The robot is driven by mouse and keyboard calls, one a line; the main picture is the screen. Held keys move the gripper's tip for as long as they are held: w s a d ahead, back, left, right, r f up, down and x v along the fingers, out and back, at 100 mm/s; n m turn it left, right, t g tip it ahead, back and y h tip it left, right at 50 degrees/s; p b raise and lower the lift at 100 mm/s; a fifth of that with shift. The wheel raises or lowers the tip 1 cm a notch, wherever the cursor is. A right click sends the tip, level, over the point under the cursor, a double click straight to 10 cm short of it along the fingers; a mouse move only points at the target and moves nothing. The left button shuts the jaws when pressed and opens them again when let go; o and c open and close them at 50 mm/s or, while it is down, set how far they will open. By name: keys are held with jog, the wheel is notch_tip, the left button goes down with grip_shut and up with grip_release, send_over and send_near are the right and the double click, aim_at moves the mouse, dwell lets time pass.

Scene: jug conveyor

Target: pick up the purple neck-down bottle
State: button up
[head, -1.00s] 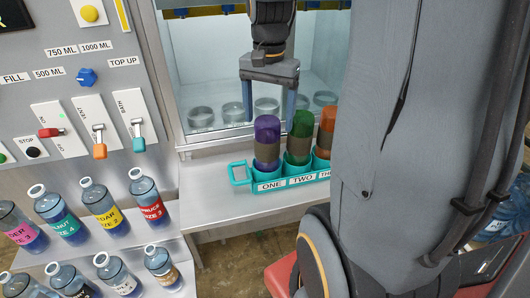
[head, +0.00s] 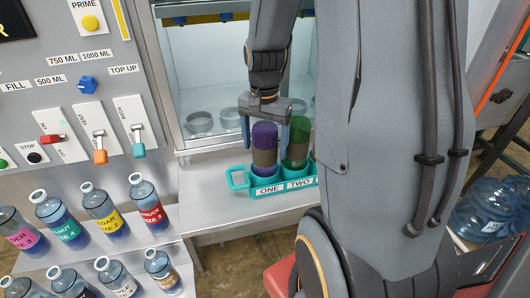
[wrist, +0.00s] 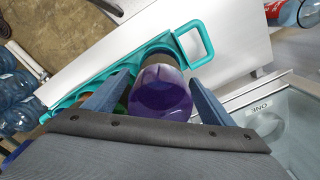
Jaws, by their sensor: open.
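The purple neck-down bottle (head: 264,146) stands upside down in the slot labelled ONE of a teal carrier (head: 238,178), with a brown band round its middle. In the wrist view the purple bottle (wrist: 160,92) lies between the fingers. My gripper (head: 263,138) is open, its fingers on either side of the bottle's upper part. The wrist view shows my gripper (wrist: 158,90) with a finger left and right of the bottle; whether they touch it I cannot tell.
A green bottle (head: 299,139) stands in slot TWO, close to my right finger. My arm hides most of what is further right. Behind is a bay with clear round holders (head: 199,122). Labelled bottles (head: 103,205) stand on steps at left. The counter (head: 208,208) left of the carrier is bare.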

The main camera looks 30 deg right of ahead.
jog(key=shift+c, duration=0.6)
jog(key=c, duration=1)
jog(key=shift+c, duration=0.2)
jog(key=shift+r, duration=0.1)
